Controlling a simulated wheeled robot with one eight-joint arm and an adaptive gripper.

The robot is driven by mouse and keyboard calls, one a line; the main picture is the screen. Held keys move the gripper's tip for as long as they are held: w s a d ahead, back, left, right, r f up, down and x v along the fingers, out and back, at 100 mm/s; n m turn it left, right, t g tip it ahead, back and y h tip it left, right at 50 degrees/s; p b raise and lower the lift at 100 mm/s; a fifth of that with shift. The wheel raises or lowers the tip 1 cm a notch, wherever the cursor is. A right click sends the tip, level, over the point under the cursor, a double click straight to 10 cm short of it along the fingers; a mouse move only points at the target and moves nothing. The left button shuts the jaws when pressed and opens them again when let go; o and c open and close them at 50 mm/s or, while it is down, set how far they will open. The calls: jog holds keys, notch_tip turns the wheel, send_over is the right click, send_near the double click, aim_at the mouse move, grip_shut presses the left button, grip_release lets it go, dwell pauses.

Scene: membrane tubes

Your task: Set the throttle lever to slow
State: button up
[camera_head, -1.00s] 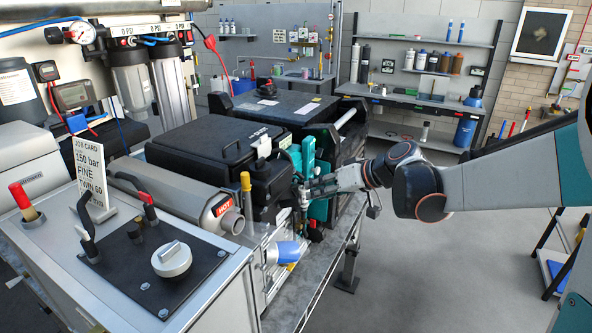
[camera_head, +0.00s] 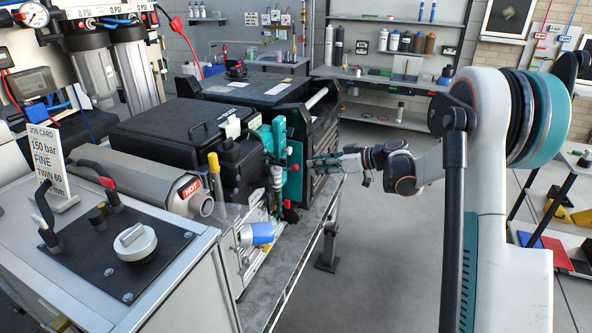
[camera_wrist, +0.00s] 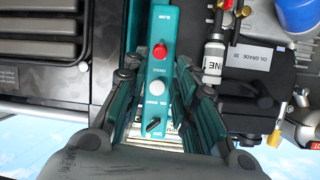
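A narrow teal control panel (camera_wrist: 152,70) lies between my gripper's fingers in the wrist view. It has a red knob (camera_wrist: 160,50), a pale round knob (camera_wrist: 154,87) and a black switch (camera_wrist: 153,124). A label reading SLOW (camera_wrist: 166,13) is at its top end. I cannot tell for sure which control is the throttle lever. My gripper (camera_wrist: 158,72) is open, with its fingers apart on either side of the panel. In the head view my gripper (camera_head: 314,163) is just right of the red knob (camera_head: 295,167); contact cannot be made out.
A console with black levers (camera_head: 130,255) is front left. A table leg (camera_head: 328,248) stands below; floor to its right is clear.

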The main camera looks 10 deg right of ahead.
aim_at(297, 167)
jog(key=b+x, duration=0.1)
jog(key=x, duration=0.8)
jog(key=shift+a+b, duration=0.1)
jog(key=shift+b, duration=0.2)
grip_shut()
